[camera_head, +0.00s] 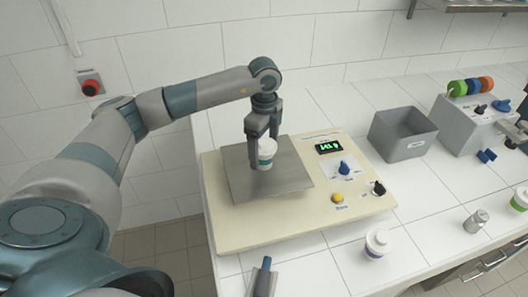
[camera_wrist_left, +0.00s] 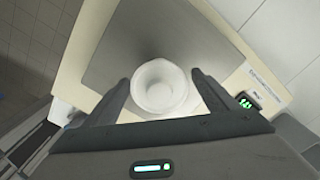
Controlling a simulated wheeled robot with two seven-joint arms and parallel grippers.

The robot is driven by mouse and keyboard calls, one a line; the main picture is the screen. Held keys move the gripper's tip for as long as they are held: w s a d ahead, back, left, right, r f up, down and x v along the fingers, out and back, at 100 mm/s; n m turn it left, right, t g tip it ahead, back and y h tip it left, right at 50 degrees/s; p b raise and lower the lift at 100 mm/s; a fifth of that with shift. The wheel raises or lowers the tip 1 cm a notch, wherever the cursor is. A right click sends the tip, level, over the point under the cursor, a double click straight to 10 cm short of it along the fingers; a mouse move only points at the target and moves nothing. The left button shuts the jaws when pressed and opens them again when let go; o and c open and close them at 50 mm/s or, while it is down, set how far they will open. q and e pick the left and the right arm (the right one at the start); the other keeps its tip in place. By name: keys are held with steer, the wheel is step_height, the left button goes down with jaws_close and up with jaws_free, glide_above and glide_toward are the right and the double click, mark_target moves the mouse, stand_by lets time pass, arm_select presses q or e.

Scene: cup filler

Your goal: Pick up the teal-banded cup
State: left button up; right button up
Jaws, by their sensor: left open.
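A white cup (camera_head: 267,150) stands upright on the grey metal plate (camera_head: 298,179) of a cream scale-like device.
The cream base (camera_head: 262,232) has a lit green display (camera_head: 329,146) and knobs. A purple-banded cup (camera_head: 378,243), a metal cylinder (camera_head: 476,221) and a green-banded cup (camera_head: 519,199) stand to the right. A grey bin (camera_head: 401,138) stands behind.

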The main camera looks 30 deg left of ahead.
arm_select(q)
step_height(320, 180, down, 3)
steer(key=shift+r+p, duration=0.2)
steer(key=shift+p, duration=0.5)
steer(key=shift+f, duration=0.35)
steer(key=shift+c, duration=0.6)
steer(key=c, duration=1.1)
steer(key=shift+c, duration=0.4)
